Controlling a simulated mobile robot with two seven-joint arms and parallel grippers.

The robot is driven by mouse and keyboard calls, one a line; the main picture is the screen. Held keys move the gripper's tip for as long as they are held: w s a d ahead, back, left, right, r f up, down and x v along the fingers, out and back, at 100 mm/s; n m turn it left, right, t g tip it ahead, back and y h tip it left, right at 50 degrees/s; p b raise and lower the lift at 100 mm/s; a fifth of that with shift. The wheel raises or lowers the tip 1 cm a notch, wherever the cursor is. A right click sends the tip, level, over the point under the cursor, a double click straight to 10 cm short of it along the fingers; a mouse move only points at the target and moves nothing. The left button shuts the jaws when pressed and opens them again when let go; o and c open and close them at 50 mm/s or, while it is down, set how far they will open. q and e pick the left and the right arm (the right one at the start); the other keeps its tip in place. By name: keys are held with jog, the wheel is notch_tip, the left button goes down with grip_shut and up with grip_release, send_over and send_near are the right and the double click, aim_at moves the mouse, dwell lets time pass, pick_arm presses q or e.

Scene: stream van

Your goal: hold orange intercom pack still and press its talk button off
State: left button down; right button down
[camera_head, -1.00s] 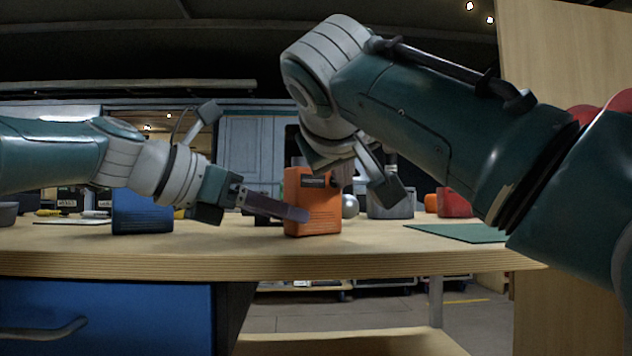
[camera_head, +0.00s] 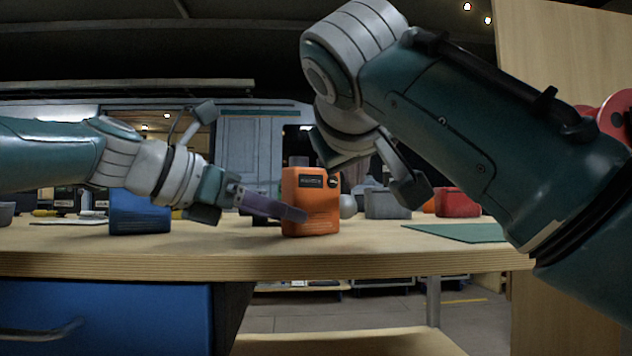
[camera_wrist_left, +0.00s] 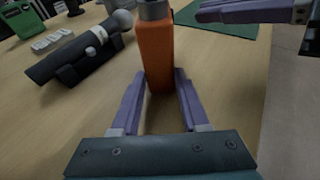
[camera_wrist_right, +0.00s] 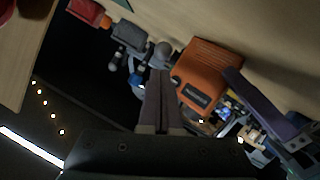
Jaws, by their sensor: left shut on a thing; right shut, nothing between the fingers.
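The orange intercom pack (camera_head: 318,212) stands upright on the wooden table, with a dark label and a small dark round part near the top of its face. Which part is the talk button, and its state, I cannot tell. My left gripper (camera_wrist_left: 160,82) is shut on the pack's sides, low down; the pack also shows in the right wrist view (camera_wrist_right: 212,68). My right gripper (camera_wrist_right: 160,76) is shut and empty, apart from the pack. Its fingers show at the upper right in the left wrist view (camera_wrist_left: 245,11); in the head view they are mostly hidden.
A blue box (camera_head: 139,214) stands left of the pack. A microphone (camera_wrist_left: 85,50) rests on a stand beside it. A grey box (camera_head: 388,204), a red box (camera_head: 457,203) and a green mat (camera_head: 455,232) lie to the right. The table front is clear.

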jog(key=shift+s+d, duration=0.55)
jog(key=shift+s, duration=0.3)
jog(key=shift+s+d, duration=0.5)
jog(key=shift+s, duration=0.35)
pick_arm(q)
jog(key=shift+c, duration=1.6)
grip_release()
jog(key=shift+a+r, duration=0.1)
jog(key=shift+a, duration=0.05)
